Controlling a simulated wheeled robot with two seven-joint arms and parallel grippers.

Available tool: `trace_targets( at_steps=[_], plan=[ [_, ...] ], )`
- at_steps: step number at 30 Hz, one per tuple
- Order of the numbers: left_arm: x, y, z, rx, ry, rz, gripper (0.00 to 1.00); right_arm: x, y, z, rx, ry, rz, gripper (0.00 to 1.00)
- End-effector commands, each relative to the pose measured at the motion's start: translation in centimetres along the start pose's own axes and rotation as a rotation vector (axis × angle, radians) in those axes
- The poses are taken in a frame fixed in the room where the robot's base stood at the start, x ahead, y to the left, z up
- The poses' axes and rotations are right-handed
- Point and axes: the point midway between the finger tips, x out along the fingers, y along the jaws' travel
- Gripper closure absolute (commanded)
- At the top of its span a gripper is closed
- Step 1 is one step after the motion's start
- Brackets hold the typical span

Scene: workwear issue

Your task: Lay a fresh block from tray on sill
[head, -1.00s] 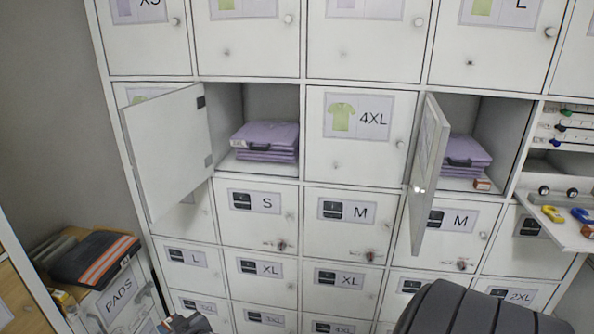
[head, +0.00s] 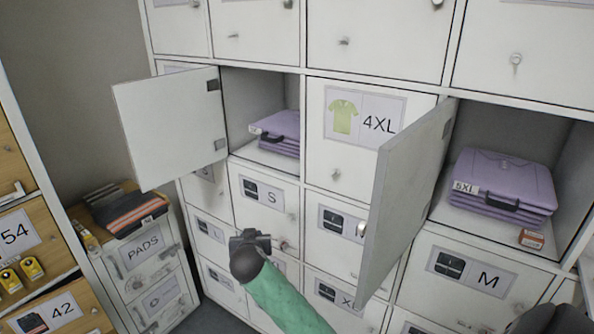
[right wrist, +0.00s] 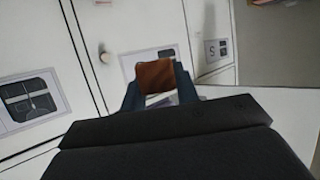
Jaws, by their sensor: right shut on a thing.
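My right gripper (right wrist: 156,88) is shut on an orange-brown block (right wrist: 155,77), held between its blue fingertips in front of white locker doors. A similar small orange block (head: 530,238) rests on the front sill of the right open compartment (head: 480,222), beside a purple folded stack. The sill of the left open compartment (head: 268,158) shows no block in its visible part. The tray is not in view.
The left door (head: 170,130) and right door (head: 405,200) stand open, jutting outward. Purple stacks (head: 278,130) (head: 500,180) lie in both compartments. A PADS drawer unit (head: 140,250) with striped folded clothing on top stands at the lower left.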

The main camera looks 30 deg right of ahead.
Motion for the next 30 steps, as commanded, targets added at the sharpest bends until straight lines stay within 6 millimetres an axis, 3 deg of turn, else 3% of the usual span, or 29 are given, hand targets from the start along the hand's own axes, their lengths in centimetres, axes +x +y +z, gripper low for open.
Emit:
trace_targets(
  at_steps=[6,13,18,24,30],
  plan=[
    [-1.0,-0.7,0.0,0.0,-0.01,-0.005,0.3,4.4,1.6,-5.6,0.111,-0.001,0.25,0.91],
    [-2.4,-0.8,-0.6,0.002,-0.017,-0.006,0.3,6.9,2.6,-10.6,0.216,-0.002,0.508,0.91],
    [-3.4,0.2,-1.1,-0.003,-0.021,0.006,0.3,7.5,2.2,-14.0,0.291,-0.003,0.69,0.91],
    [-4.9,1.4,-2.1,-0.013,-0.017,0.021,0.3,6.8,0.6,-17.5,0.366,-0.002,0.876,0.91],
    [-5.9,1.5,-1.7,-0.013,-0.027,0.023,0.3,5.8,-1.1,-19.7,0.409,-0.001,0.985,0.91]
  ],
)
